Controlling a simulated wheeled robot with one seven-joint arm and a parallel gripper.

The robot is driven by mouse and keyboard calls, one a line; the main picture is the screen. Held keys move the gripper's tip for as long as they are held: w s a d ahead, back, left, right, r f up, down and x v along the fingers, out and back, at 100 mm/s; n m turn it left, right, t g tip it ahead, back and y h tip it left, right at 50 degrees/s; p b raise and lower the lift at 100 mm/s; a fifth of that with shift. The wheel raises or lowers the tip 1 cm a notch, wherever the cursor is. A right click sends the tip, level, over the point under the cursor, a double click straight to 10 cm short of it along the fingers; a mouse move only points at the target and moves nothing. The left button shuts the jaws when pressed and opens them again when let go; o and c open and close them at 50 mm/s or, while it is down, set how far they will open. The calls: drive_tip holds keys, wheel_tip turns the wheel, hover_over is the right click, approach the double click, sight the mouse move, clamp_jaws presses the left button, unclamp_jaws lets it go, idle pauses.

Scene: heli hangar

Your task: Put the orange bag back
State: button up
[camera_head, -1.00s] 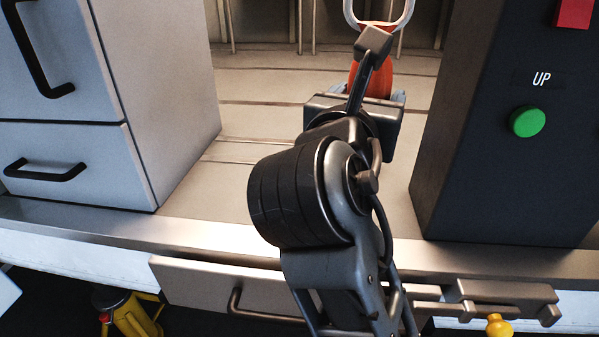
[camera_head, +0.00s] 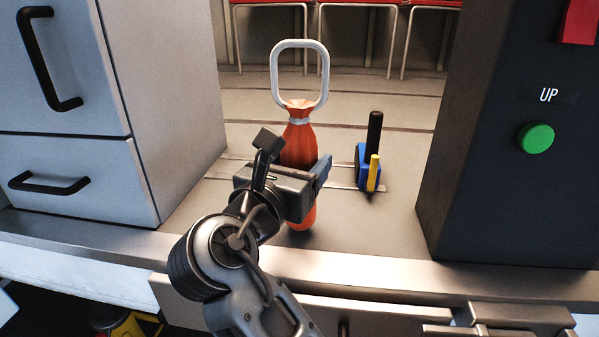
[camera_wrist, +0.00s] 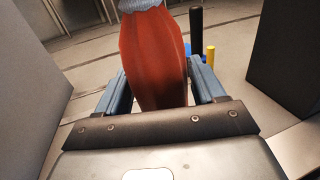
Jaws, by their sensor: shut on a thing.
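The orange bag (camera_head: 299,145) has a narrow tied neck and a pale grey loop handle (camera_head: 300,74) above it. It is upright in the head view, above or on the work surface; I cannot tell if its bottom touches. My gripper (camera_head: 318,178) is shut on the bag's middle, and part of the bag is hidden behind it. In the wrist view the bag (camera_wrist: 154,55) stands between the two blue fingers of my gripper (camera_wrist: 160,90).
A blue holder (camera_head: 369,172) with a black and a yellow post stands right of the bag. A light drawer cabinet (camera_head: 165,100) is at left. A dark panel (camera_head: 500,110) with a green button (camera_head: 535,138) is at right. Red chairs (camera_head: 345,3) are behind.

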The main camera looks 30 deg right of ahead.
drive_tip(key=shift+f, duration=0.65)
drive_tip(key=shift+f, duration=0.15)
drive_tip(key=o, duration=1.3)
drive_tip(key=shift+f, duration=0.1)
drive_tip(key=shift+c, duration=0.2)
drive_tip(key=v, duration=1.2)
drive_tip(key=shift+s, duration=0.1)
